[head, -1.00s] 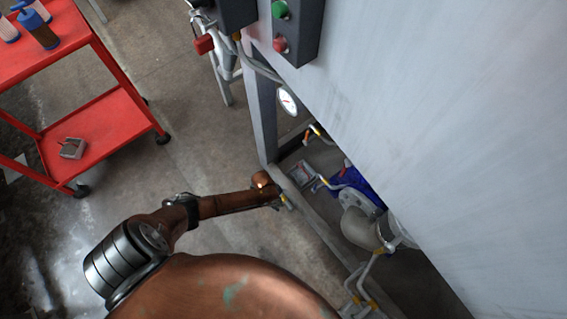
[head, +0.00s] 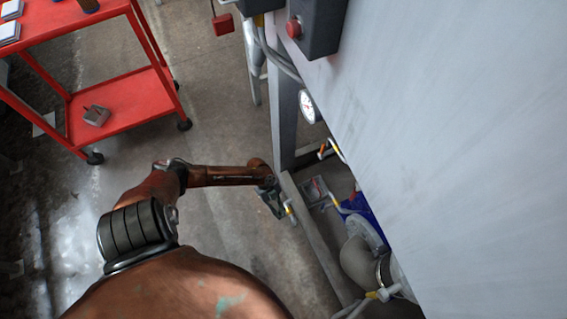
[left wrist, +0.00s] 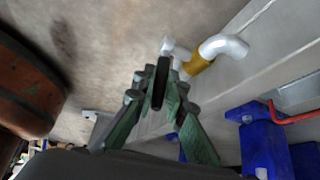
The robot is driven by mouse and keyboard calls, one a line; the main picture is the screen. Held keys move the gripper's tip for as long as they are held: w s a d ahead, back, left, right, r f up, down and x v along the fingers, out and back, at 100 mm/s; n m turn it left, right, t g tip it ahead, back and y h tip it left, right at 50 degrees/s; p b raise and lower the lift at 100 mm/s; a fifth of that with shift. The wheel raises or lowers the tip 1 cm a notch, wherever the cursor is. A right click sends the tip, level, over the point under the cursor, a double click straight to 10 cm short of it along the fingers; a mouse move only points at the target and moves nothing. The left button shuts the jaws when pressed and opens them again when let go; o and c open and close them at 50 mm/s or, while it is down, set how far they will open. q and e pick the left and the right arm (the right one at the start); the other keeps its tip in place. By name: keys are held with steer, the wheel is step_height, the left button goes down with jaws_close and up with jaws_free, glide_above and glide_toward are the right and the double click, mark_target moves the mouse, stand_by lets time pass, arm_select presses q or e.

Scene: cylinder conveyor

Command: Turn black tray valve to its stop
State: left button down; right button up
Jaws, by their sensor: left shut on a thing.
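My left gripper (head: 274,199) is low beside the grey frame in the head view, next to a short pipe with a yellow fitting (head: 289,209). In the left wrist view its green fingers (left wrist: 156,92) are closed around a thin black handle seen edge-on, the black tray valve (left wrist: 160,82). Behind it, the white pipe with its yellow collar (left wrist: 200,64) bends away to the right. In the head view the arm and gripper largely hide the handle, and its turn angle cannot be told. My right gripper is not in view.
A grey frame rail (head: 318,242) runs beside the gripper under a large pale panel (head: 450,130). Blue equipment (head: 357,207) and a grey flanged pipe (head: 360,262) sit behind the rail. A red cart (head: 120,103) stands at left. Concrete floor between is clear.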

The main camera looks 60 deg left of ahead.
arm_select(q)
steer(key=shift+s+a+f, duration=0.15)
steer(key=shift+s, duration=0.1)
steer(key=c, duration=2.2)
jaws_free()
steer(key=shift+c, duration=0.2)
steer(key=shift+w, duration=0.1)
steer(key=shift+r, duration=0.2)
steer(key=v, duration=1.1)
steer(key=shift+a+r, duration=0.25)
steer(key=shift+r, duration=0.05)
